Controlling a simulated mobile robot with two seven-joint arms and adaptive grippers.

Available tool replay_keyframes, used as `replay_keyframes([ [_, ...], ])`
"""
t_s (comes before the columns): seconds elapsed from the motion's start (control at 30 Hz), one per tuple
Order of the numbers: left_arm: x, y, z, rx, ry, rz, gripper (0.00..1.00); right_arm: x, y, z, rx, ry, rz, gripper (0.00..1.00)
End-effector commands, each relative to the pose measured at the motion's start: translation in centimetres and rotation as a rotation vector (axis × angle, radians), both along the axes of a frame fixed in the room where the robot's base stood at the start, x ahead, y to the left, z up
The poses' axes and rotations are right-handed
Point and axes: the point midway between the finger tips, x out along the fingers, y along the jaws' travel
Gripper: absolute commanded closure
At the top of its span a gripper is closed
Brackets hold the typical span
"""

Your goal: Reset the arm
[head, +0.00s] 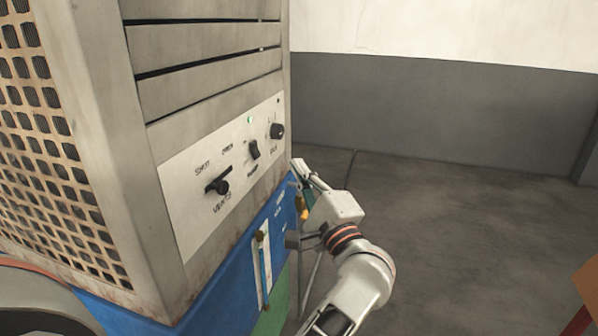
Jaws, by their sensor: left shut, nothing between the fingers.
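A grey cabinet (215,105) with a white control panel (190,215) fills the left and middle of the head view. The panel carries a black rotary handle (218,186), a black switch (253,150), a dark knob (277,130) and a small green light (249,120). My right gripper is out of view.
The blue lower section (215,290) bears a gauge-like strip (262,268). A rusty perforated grille (55,140) covers the cabinet's left side. Open grey floor (470,220) lies to the right, before a wall (440,105). An orange-brown object (588,288) shows at the right edge.

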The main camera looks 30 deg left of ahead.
Motion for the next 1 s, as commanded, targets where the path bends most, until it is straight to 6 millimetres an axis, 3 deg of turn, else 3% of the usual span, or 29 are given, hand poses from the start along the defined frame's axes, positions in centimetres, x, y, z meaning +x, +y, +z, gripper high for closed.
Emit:
replay_keyframes([
  [0.67,-0.3,-0.1,0.1,0.060,0.041,0.015,1.00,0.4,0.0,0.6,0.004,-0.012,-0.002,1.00],
  [0.77,-1.0,-0.5,0.4,0.260,0.170,0.062,1.00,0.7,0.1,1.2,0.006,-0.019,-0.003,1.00],
  [0.87,-1.9,-2.1,0.4,0.609,0.394,0.150,1.00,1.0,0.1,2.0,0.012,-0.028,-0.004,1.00],
  [1.0,-2.6,-6.6,-2.3,1.216,0.750,0.313,1.00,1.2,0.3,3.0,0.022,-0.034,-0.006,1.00],
])
